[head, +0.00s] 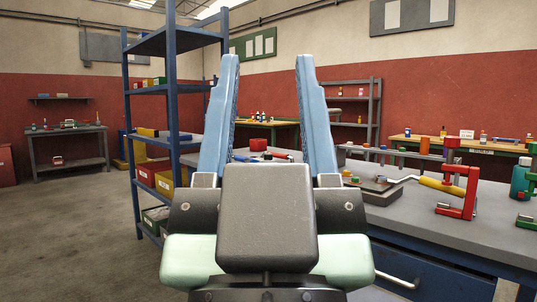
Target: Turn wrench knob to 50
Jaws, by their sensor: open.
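A wrench with a yellow handle (442,187) and a silver shaft lies on the grey workbench (410,222) at right. Its shaft points left toward a dark block (372,189). The handle's right end is at a red clamp-like stand (470,188). The wrench's knob and its scale are too small to make out. My gripper (267,62) fills the middle foreground, its two blue fingers upright and wide apart, with nothing between them. It is left of the wrench in the picture and appears apart from it.
A blue shelf (173,90) with yellow and red bins stands at left. A green bottle (521,178) is at the bench's right edge. Small red and blue items (262,152) lie on the bench behind my gripper. The floor (75,210) at left is clear.

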